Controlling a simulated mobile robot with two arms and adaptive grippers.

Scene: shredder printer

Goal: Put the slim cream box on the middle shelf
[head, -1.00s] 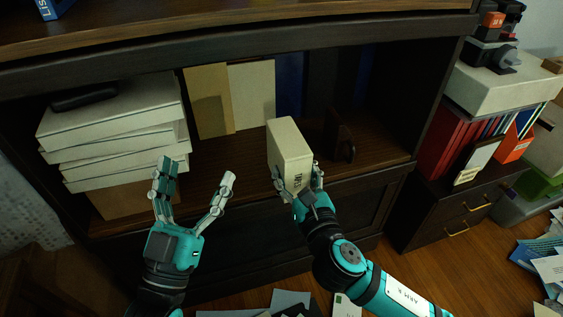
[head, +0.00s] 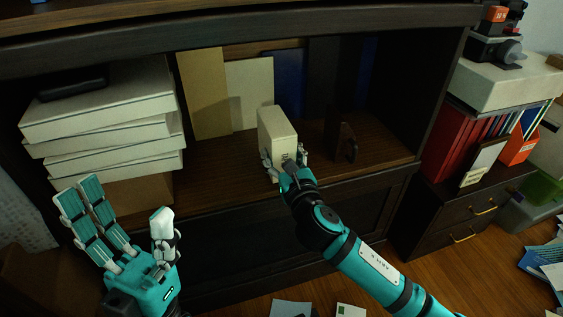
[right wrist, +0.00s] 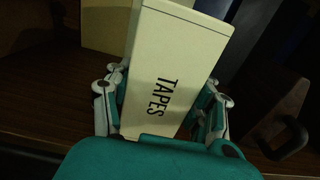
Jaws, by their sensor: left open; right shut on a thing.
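The slim cream box (head: 276,135) is upright over the wooden middle shelf (head: 212,160), near its front. In the right wrist view the box (right wrist: 172,70) shows the word TAPES on its near face. My right gripper (head: 285,160) is shut on the box, one finger on each side; it also shows in the right wrist view (right wrist: 163,112). Whether the box's base touches the shelf is hidden by the gripper. My left gripper (head: 120,215) is open and empty, in front of the shelf at the lower left.
White stacked boxes (head: 100,115) fill the shelf's left end. A tan folder (head: 204,95), a cream folder (head: 250,90) and dark blue binders (head: 287,80) stand at the back. A dark bookend (head: 340,140) stands right of the box. Papers (head: 290,309) lie on the floor.

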